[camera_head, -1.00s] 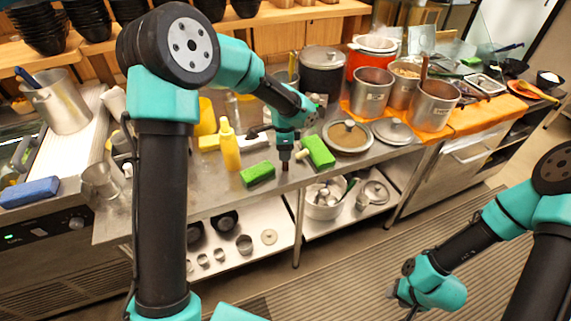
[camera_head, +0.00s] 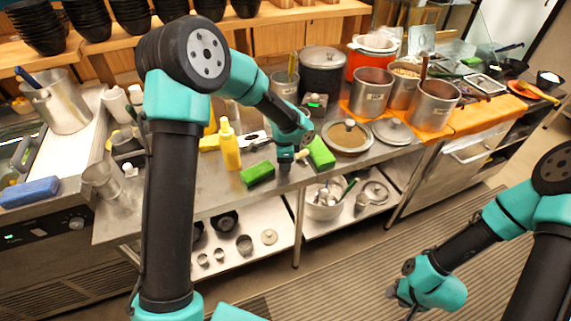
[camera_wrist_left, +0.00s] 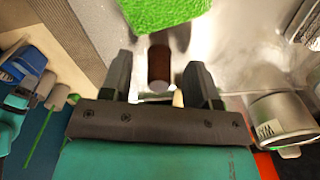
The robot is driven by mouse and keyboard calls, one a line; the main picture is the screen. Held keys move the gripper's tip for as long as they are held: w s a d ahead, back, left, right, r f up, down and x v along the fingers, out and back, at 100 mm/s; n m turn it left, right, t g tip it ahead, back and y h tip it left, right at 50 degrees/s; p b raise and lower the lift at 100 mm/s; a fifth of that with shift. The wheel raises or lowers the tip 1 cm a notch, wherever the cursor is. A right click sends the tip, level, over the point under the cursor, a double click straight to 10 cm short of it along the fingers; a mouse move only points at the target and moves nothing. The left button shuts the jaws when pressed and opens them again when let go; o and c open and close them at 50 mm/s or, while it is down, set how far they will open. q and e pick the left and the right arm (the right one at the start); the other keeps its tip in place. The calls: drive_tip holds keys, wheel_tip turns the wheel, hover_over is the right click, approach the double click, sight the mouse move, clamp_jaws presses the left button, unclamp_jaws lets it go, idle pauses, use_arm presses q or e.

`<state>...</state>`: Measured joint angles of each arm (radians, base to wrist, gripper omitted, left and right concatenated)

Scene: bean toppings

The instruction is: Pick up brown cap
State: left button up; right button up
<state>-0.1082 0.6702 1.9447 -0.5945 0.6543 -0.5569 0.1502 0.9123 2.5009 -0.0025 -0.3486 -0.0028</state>
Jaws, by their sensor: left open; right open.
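The brown cap (camera_wrist_left: 159,63) is a small dark brown cylinder in the left wrist view. It lies between the two fingers of my left gripper (camera_wrist_left: 159,72), with a visible gap on each side. My left gripper is open and low at the front of the steel counter in the head view (camera_head: 285,169), where it hides the cap. A green sponge (camera_wrist_left: 165,12) is just beyond the fingertips in the wrist view. My right gripper (camera_head: 398,296) is at the lower right, away from the counter; its fingers are hard to make out.
A green sponge (camera_head: 257,174) lies left of my left gripper and another green sponge (camera_head: 321,153) lies right of it. A yellow bottle (camera_head: 229,147) stands behind the left one. A lidded pan (camera_head: 348,138) is to the right. The counter's front edge is close.

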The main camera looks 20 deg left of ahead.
use_arm(q)
drive_tip(key=shift+c, duration=0.4)
drive_tip(key=c, duration=0.7)
drive_tip(key=shift+r, duration=0.15)
drive_tip(key=shift+r, duration=0.65)
drive_tip(key=shift+s+d+r, duration=0.1)
drive_tip(key=shift+s+r, duration=0.1)
drive_tip(key=shift+r, duration=0.35)
drive_tip(key=shift+s+d+r, duration=0.1)
drive_tip(key=shift+s+r, duration=0.1)
drive_tip(key=shift+r, duration=0.3)
drive_tip(key=s+d+r, duration=0.1)
drive_tip(key=s+d, duration=0.4)
drive_tip(key=s, duration=0.9)
drive_tip(key=shift+d+r, duration=0.15)
